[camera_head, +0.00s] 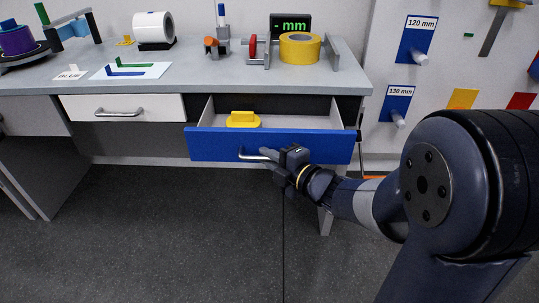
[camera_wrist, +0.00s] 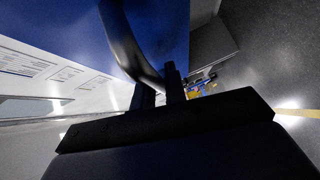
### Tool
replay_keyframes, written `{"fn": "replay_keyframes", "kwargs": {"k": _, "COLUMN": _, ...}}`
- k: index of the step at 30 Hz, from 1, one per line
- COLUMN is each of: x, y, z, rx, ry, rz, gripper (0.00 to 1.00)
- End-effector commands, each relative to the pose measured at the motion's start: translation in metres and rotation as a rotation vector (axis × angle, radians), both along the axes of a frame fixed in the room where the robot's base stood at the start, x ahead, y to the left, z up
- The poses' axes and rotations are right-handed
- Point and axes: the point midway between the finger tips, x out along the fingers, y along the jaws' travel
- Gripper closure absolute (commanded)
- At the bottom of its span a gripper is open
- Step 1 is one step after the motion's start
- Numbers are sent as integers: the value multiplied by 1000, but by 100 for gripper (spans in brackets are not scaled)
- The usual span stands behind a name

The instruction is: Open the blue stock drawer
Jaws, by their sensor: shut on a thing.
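The blue stock drawer (camera_head: 215,146) is pulled out from under the workbench, and its inside shows from above. A yellow object (camera_head: 243,120) lies in it, at the left. My gripper (camera_head: 274,155) is shut on the drawer's metal bar handle (camera_head: 250,157), near the handle's right part. In the wrist view, the curved handle (camera_wrist: 128,48) runs between my gripper's fingers (camera_wrist: 163,90), with the blue drawer front (camera_wrist: 165,25) behind it. The fingers and wrist hide the right end of the handle.
A white drawer (camera_head: 75,108) with a bar handle sits shut to the left. The grey bench top (camera_head: 200,76) above holds a yellow tape roll (camera_head: 300,49), a white roll (camera_head: 152,27) and a display (camera_head: 291,25). The dark floor in front is clear.

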Motion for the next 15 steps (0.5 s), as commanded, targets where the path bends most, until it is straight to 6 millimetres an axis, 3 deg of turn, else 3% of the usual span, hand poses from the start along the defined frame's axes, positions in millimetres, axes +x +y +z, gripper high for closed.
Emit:
{"fn": "replay_keyframes", "kwargs": {"k": 9, "x": -50, "y": 2, "z": -1, "rx": -1, "ry": -1, "rz": 1, "gripper": 100}}
{"fn": "replay_keyframes", "kwargs": {"k": 15, "x": -66, "y": 3, "z": -1, "rx": 0, "ry": 1, "rz": 2, "gripper": 100}}
